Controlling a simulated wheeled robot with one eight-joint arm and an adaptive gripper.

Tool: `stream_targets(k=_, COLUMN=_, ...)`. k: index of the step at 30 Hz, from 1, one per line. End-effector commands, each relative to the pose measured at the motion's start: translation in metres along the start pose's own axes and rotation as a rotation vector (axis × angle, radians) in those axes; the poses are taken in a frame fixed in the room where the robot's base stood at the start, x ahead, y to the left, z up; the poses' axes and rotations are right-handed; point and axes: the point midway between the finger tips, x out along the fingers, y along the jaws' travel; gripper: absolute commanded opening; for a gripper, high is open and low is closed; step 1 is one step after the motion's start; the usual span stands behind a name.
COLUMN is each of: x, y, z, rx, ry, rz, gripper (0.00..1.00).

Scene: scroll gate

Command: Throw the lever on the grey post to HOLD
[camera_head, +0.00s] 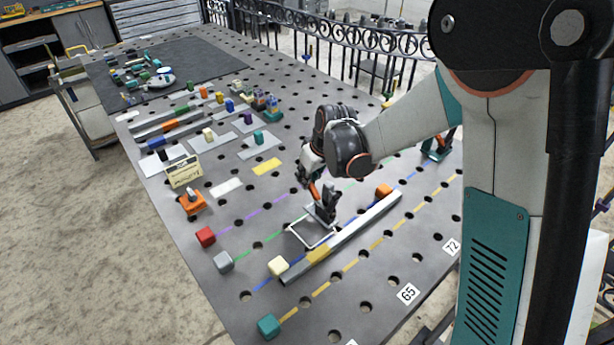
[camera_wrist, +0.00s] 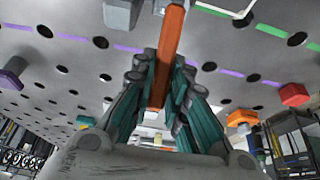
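The lever (camera_wrist: 168,48) is an orange bar, seen large in the wrist view with its far end at the top edge. My gripper (camera_wrist: 160,65) has its teal and grey fingers on both sides of the bar, close against it. In the head view my gripper (camera_head: 306,177) is at the upper end of the orange lever, partly hidden by my wrist. The dark grey post (camera_head: 326,202) stands on the table below it, beside a white square outline. The lever leans up and left from the post. I cannot read any HOLD mark.
A long grey rail (camera_head: 350,228) with a yellow section lies to the right of the post. An orange block (camera_head: 383,190) and a cream cube (camera_head: 278,267) are by the rail. A red cube (camera_head: 206,237) and a grey cube (camera_head: 223,262) stand to the left.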

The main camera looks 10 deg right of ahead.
Motion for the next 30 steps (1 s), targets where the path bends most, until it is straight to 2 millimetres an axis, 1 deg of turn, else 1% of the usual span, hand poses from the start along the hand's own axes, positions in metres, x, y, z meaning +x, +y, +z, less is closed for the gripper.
stream_targets(k=8, x=-0.001, y=0.000, z=0.001, rx=0.000, ry=0.006, rz=0.000, gripper=0.00)
stream_targets(k=14, x=-0.005, y=0.000, z=0.004, rx=0.002, ry=0.062, rz=0.000, gripper=0.00)
stream_targets(k=20, x=-0.015, y=0.000, z=0.013, rx=0.003, ry=0.190, rz=0.001, gripper=0.00)
stream_targets(k=30, x=-0.031, y=0.001, z=0.031, rx=0.004, ry=0.452, rz=0.003, gripper=0.00)
